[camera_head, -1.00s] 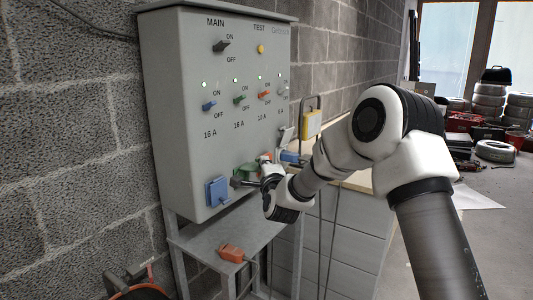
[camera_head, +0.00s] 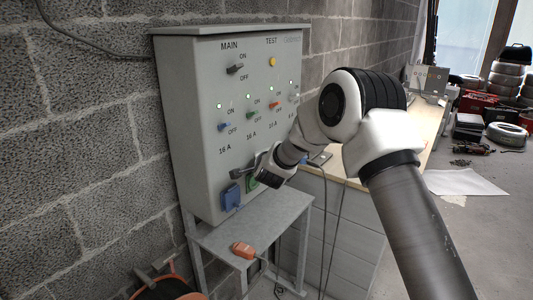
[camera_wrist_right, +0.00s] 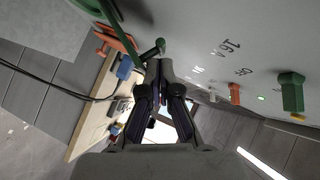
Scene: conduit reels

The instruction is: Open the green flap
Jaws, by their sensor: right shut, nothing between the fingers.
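The grey cabinet (camera_head: 205,120) carries a green socket with its flap (camera_head: 253,182), low on the front and mostly covered by my right gripper. My right gripper (camera_head: 238,174) is in front of it, fingers pointing left. In the right wrist view, the gripper (camera_wrist_right: 163,75) is shut and empty. A green part with a rounded end (camera_wrist_right: 152,50) lies close to the fingertips there; I cannot tell whether they touch. A green curved edge shows at that view's top left. How far the flap is open is hidden. My left gripper is not in view.
A blue socket (camera_head: 230,197) sits left of the green one. Coloured switches are above. A grey stand (camera_head: 275,222) below the cabinet holds an orange plug (camera_head: 243,250). A wooden-topped bench (camera_head: 425,125) stands to the right. An orange socket (camera_wrist_right: 118,42) is close in the wrist view.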

